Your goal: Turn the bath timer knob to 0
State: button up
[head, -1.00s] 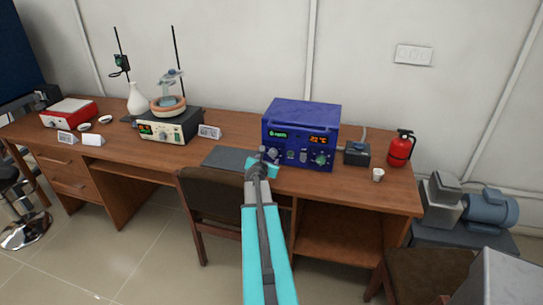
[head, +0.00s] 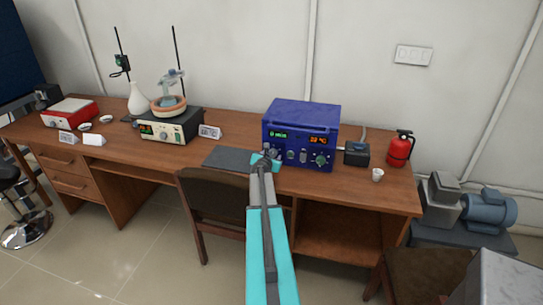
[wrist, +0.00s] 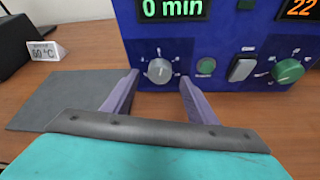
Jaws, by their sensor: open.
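The blue bath unit (head: 302,118) stands on the wooden bench. Its grey timer knob (wrist: 160,71) is at the lower left of the front panel, under a green display (wrist: 172,9) reading 0 min in the wrist view. My gripper (wrist: 159,80) is open and empty, its two purple fingers pointing at the panel, one on each side of the knob in the picture. Both fingers look clear of the knob; the exact gap in depth is hard to tell. In the head view my gripper (head: 268,157) is at the panel's left end and partly covers that area.
A green knob (wrist: 288,71), a rocker switch (wrist: 242,68) and a round green button (wrist: 206,66) are to the right on the panel. A dark mat (wrist: 62,98) lies at left. A chair (head: 210,195) stands before the bench; a fire extinguisher (head: 398,150) is at right.

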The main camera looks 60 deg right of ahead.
aim_at(273, 154)
jog(key=shift+x, duration=1.7)
jog(key=c, duration=1)
jog(key=shift+a, duration=0.2)
jog(key=shift+c, duration=0.4)
jog(key=shift+d, duration=0.15)
jog(key=shift+p, duration=0.35)
